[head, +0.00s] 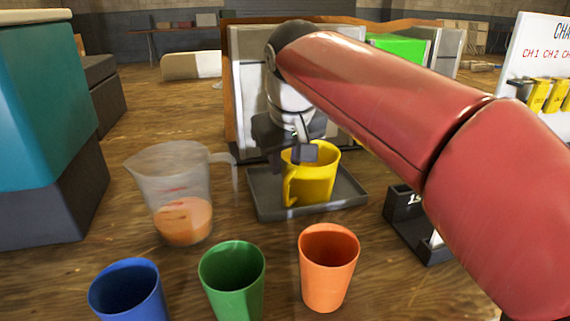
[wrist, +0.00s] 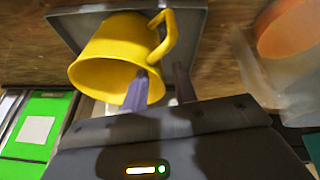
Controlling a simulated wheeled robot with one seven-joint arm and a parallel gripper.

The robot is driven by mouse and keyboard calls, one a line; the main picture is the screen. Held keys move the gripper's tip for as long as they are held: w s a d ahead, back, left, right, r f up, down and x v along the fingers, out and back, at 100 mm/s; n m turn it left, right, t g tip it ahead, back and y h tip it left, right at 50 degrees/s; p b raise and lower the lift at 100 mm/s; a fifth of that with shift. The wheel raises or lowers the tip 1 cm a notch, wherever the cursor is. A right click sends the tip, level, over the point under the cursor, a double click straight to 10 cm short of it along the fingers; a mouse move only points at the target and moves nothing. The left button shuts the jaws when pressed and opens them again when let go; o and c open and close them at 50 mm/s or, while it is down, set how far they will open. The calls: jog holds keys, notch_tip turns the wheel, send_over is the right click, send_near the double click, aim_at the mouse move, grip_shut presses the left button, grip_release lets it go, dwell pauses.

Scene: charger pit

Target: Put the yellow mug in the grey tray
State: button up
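The yellow mug (head: 316,180) looks upright on the floor of the grey tray (head: 268,205), its handle toward the left in the head view. My gripper (head: 302,153) is at the mug's rim from above and behind. In the wrist view the yellow mug (wrist: 110,50) shows its open mouth, and the grey tray (wrist: 200,25) lies behind it. My gripper (wrist: 161,70) has its two fingers apart, one overlapping the mug's mouth and one outside it near the handle. A gap shows between them. Contact with the wall cannot be told.
A clear measuring jug (head: 175,170) with orange liquid stands left of the tray. Blue (head: 127,290), green (head: 232,278) and orange (head: 328,268) cups stand in front. A dark holder (head: 420,235) is at the right, under my arm. Grey machine panels (head: 247,75) rise behind the tray.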

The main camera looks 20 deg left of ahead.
jog(key=p+v, duration=0.1)
jog(key=v, duration=0.8)
jog(key=shift+r+p, duration=0.3)
jog(key=shift+r, duration=0.05)
jog(key=shift+s+d, duration=0.1)
jog(key=shift+s, duration=0.05)
